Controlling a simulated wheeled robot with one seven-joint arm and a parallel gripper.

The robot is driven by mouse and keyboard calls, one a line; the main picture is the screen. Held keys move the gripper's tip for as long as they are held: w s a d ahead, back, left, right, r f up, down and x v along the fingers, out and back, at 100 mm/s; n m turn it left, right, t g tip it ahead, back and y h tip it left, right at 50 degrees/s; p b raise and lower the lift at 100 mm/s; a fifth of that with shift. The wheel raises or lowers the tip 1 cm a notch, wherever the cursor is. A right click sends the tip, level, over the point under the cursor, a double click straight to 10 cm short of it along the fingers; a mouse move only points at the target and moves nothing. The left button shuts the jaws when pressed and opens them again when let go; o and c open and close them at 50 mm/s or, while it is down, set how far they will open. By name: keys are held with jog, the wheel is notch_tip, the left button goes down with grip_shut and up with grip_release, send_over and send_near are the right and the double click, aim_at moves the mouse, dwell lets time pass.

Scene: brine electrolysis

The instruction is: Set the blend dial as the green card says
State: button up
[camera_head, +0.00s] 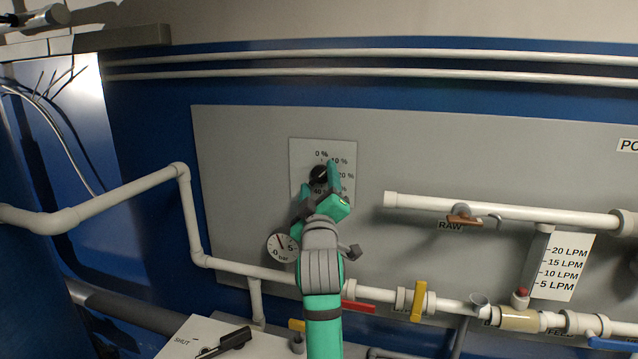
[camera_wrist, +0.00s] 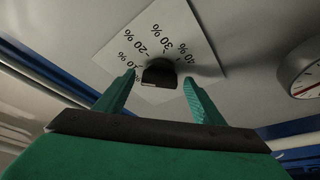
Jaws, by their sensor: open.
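The blend dial is a black round knob (camera_head: 318,173) on a white plate (camera_head: 297,153) with percent marks from 0 % at the top, through 10 % and 20 % on the right. My gripper (camera_head: 319,178) is in front of the plate, partly covering the lower marks. In the wrist view the knob (camera_wrist: 160,73) sits between my two open green fingertips (camera_wrist: 159,79), with a gap showing on each side. Where the knob points is not clear. No green card shows in either view.
A round pressure gauge (camera_head: 282,247) is just below left of the plate. White pipes run below and to the right, with a red handle (camera_head: 358,307), a yellow handle (camera_head: 418,301) and a RAW valve (camera_head: 464,213). The grey panel (camera_head: 240,170) left of the dial is clear.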

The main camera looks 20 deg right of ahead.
jog(key=c, duration=1)
jog(key=shift+c, duration=0.2)
